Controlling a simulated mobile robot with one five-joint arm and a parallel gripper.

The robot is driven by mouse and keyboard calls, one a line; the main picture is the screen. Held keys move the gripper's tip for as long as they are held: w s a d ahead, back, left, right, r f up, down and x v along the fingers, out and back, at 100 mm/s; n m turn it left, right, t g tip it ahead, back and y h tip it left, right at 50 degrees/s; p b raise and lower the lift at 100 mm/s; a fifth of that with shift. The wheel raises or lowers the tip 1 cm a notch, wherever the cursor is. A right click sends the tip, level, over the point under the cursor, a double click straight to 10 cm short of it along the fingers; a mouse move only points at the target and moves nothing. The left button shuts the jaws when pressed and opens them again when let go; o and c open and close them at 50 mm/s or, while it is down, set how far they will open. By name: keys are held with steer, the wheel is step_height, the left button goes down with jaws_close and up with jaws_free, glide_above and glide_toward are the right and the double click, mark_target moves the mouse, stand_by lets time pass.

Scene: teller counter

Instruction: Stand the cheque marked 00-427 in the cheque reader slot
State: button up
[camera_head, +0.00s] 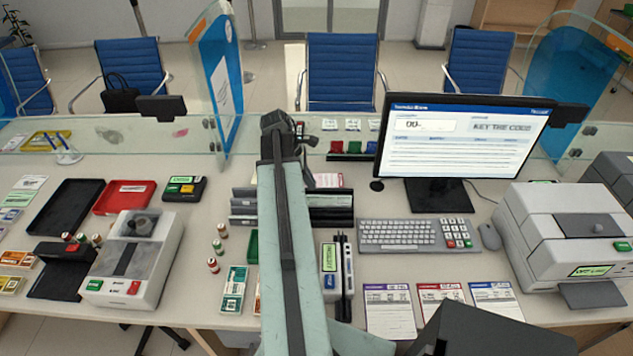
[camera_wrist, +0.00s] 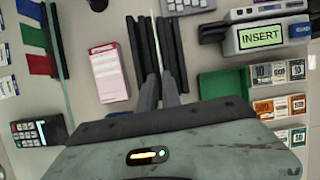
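My gripper (camera_wrist: 160,76) shows in the wrist view, its two grey fingers a little apart over a dark slotted rack (camera_wrist: 180,52). A thin pale edge (camera_wrist: 152,42), perhaps a cheque seen edge-on, stands between dark bars just beyond the fingertips; I cannot tell if they touch it. No 00-427 mark is readable. The rack also shows in the head view (camera_head: 333,210), partly behind my arm, which hides my gripper there. The likely cheque reader, with a green INSERT screen (camera_wrist: 260,37), lies right of the gripper; in the head view it (camera_head: 329,258) stands beside my arm.
A monitor (camera_head: 462,140) reads KEY THE CODE, with a keyboard (camera_head: 400,234) below it. A pink-headed slip (camera_wrist: 108,72) lies left of the rack. A green tray (camera_wrist: 222,85) and banknote bundles (camera_wrist: 280,105) lie right. A glass screen (camera_head: 340,150) runs along the counter's back.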

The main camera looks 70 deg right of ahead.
mark_target(327, 197)
steer(key=s, duration=0.1)
steer(key=s+d, duration=0.1)
steer(key=shift+s+m, duration=0.3)
steer(key=b+x, duration=0.6)
steer(key=x, duration=0.1)
steer(key=shift+w+a+f+b, duration=0.1)
steer(key=shift+a+f+b, duration=0.05)
steer(key=shift+b, duration=0.25)
steer(key=shift+s+f+b, duration=0.25)
steer(key=shift+f+b, duration=0.05)
steer(key=shift+r, duration=0.1)
jaws_close()
